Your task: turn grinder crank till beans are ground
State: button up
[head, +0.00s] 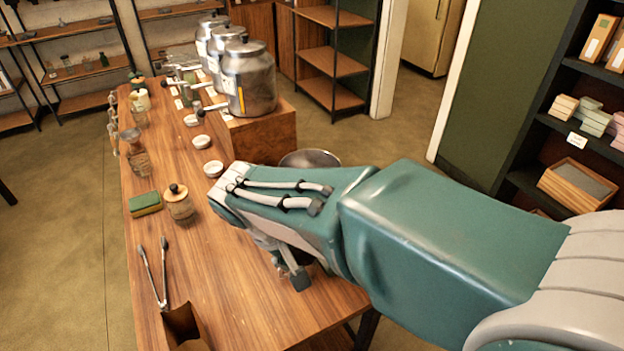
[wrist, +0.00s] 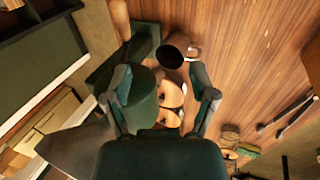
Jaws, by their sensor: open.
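The grinder is mostly hidden behind my arm in the head view. In the wrist view, a dark green rounded body (wrist: 138,100), seemingly the grinder, lies under and between my fingers. Tan wooden pieces (wrist: 172,92) show beside it; I cannot tell whether one is the crank's knob. A dark-mouthed cup (wrist: 173,50) stands near the green base (wrist: 122,58). My gripper (wrist: 162,80) is open, its fingers on either side of these parts, with no clear contact. It also shows below my arm in the head view (head: 294,270). No beans can be made out.
A metal bowl (head: 310,158) shows partly behind my arm. A lidded jar (head: 179,202), green sponge (head: 145,204), tongs (head: 153,272) and brown paper bag (head: 184,325) are on the wooden table (head: 225,285).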

jog(key=v, duration=0.7)
jog(key=shift+a, duration=0.15)
dwell(0.5)
jog(key=s+d+m+t+y, duration=0.1)
jog(key=s+d+m+y, duration=0.1)
jog(key=d, duration=0.9)
jog(key=s+d+m+t+y, duration=0.2)
jog(key=s+d+m, duration=0.2)
jog(key=d, duration=0.7)
jog(key=shift+s+d, duration=0.2)
jog(key=shift+s, duration=0.5)
jog(key=shift+c, duration=0.3)
